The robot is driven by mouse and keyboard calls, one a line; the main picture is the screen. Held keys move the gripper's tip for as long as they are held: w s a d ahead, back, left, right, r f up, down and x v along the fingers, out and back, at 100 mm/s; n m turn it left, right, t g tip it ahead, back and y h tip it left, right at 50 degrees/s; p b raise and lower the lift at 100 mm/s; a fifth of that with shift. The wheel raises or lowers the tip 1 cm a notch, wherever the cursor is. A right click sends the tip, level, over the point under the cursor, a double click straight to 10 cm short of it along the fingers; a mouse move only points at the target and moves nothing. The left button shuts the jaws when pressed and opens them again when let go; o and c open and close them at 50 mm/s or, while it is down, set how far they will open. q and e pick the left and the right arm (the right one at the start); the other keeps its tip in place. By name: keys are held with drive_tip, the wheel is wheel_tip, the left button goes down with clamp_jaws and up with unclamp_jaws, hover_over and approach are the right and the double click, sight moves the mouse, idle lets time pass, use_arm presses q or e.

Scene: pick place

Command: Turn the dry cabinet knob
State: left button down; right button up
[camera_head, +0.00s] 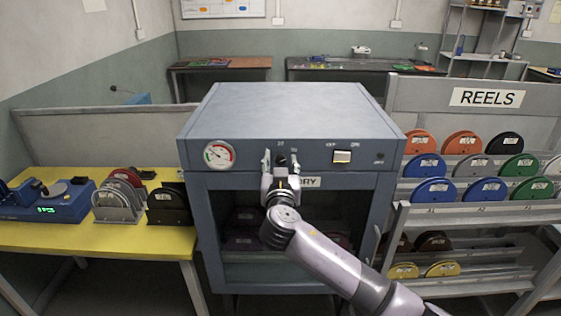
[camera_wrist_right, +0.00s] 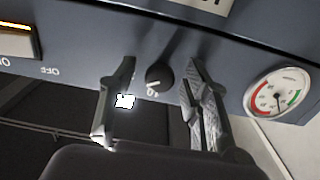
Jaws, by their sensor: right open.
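The dry cabinet (camera_head: 280,110) is a grey-blue box with a glass front door and a control panel along its top edge. Its knob (camera_wrist_right: 158,76) is small, round and dark with a white mark, and shows in the right wrist view between my fingers. In the head view the knob (camera_head: 281,160) is partly hidden by my right gripper (camera_head: 280,162). My right gripper also shows in the right wrist view (camera_wrist_right: 155,95). It is open, with one finger on each side of the knob and a gap to both. My left gripper is not in view.
A round gauge (camera_head: 219,154) is left of the knob on the panel, and a lit switch (camera_head: 342,157) is right of it. A yellow table (camera_head: 110,237) with spools stands left. A reel rack (camera_head: 480,215) stands right, close to my right arm.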

drive_tip(key=shift+c, duration=0.4)
clamp_jaws()
